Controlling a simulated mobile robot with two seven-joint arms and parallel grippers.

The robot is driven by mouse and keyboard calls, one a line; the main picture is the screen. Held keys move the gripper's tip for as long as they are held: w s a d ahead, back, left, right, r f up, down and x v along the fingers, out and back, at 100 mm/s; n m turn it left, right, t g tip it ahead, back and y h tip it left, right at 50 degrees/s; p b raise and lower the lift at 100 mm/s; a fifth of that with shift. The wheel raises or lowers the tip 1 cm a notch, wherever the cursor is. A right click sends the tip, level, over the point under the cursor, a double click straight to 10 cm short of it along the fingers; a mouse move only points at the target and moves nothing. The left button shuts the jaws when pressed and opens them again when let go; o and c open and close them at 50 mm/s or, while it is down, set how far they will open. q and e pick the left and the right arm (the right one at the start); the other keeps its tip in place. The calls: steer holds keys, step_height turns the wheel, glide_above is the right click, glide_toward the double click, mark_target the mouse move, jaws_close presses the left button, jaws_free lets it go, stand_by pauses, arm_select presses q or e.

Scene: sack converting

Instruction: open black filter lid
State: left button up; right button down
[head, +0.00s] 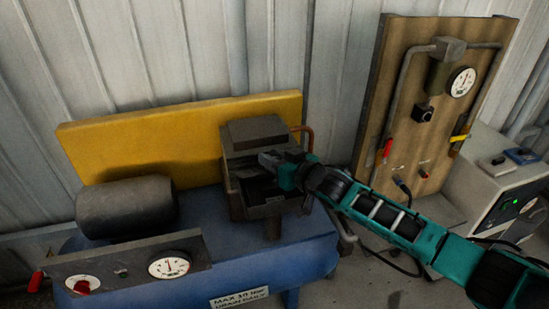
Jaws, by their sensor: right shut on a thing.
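A dark box-shaped filter housing (234,199) stands on the blue compressor tank. Its dark lid (256,131) shows at the top, toward the yellow panel. My right gripper (267,160) reaches in from the right to the front of the housing, just below the lid's top face. It is shut on what looks like the lid's front edge; the contact itself is small and dark. A dark hollow shows below the fingers, and I cannot tell how far the lid is raised. My left gripper is not in view.
The blue tank (300,253) carries a dark cylindrical motor (126,207) and a gauge panel (130,264) at left. A yellow panel (140,141) stands behind. A wooden board (398,140) with pipes and a gauge, and a pale cabinet (481,187), stand at right.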

steer(key=shift+w+r, duration=0.2)
steer(key=shift+r, duration=0.1)
steer(key=c, duration=1.2)
jaws_free()
steer(key=shift+o, duration=1.2)
steer(key=shift+s+f, duration=0.1)
steer(key=shift+f, duration=0.1)
steer(key=shift+s+d, duration=0.4)
steer(key=shift+s, duration=0.1)
steer(key=v, duration=1.1)
steer(key=shift+s+d+r, duration=0.2)
steer(key=shift+s+r, duration=0.05)
steer(key=shift+r, duration=0.15)
